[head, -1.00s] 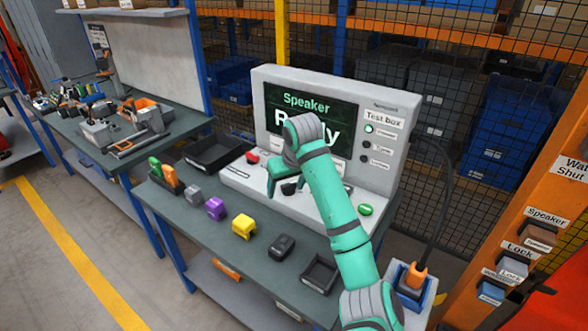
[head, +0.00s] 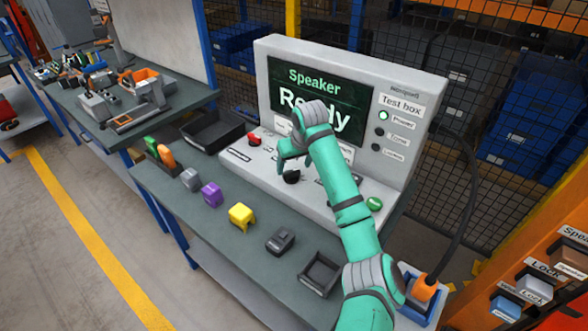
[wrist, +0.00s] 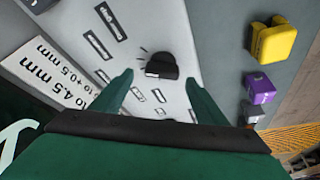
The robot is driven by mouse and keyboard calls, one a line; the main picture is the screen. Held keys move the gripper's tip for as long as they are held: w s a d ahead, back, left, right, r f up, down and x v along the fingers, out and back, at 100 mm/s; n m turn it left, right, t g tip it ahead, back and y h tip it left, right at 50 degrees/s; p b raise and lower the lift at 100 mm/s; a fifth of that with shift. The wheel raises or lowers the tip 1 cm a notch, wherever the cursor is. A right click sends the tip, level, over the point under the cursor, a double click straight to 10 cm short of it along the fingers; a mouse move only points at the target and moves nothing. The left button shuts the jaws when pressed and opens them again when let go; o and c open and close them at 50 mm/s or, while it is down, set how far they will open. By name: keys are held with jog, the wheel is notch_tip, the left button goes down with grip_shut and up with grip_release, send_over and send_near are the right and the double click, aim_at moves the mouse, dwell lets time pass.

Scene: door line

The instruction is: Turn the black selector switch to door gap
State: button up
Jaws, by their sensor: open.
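The black selector switch (head: 292,177) is a small round knob on the sloping light-grey panel (head: 335,205) of the test box. In the wrist view the black selector switch (wrist: 161,66) lies ahead of the fingertips, about midway between them, with tick marks and label plates around it. My gripper (head: 292,160) is just above the knob in the head view. In the wrist view my gripper (wrist: 161,82) has its two green fingers wide apart with nothing between them. The plate wording near the knob is too small to read.
The test box screen (head: 312,100) reads "Speaker Ready". A red button (head: 254,140) and a green button (head: 375,204) flank the knob on the panel. Yellow (head: 241,215) and purple (head: 211,194) parts stand along the bench front. A black tray (head: 213,131) is at left.

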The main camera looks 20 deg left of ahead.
aim_at(292, 172)
jog(key=shift+a+f, duration=0.3)
jog(key=shift+f, duration=0.25)
jog(key=shift+a+f, duration=0.3)
jog(key=shift+f, duration=0.2)
jog(key=shift+w+d+f, duration=0.2)
jog(key=shift+d+f, duration=0.15)
jog(key=shift+f, duration=0.1)
jog(key=shift+a, duration=0.15)
jog(key=c, duration=1.1)
jog(key=shift+o, duration=0.2)
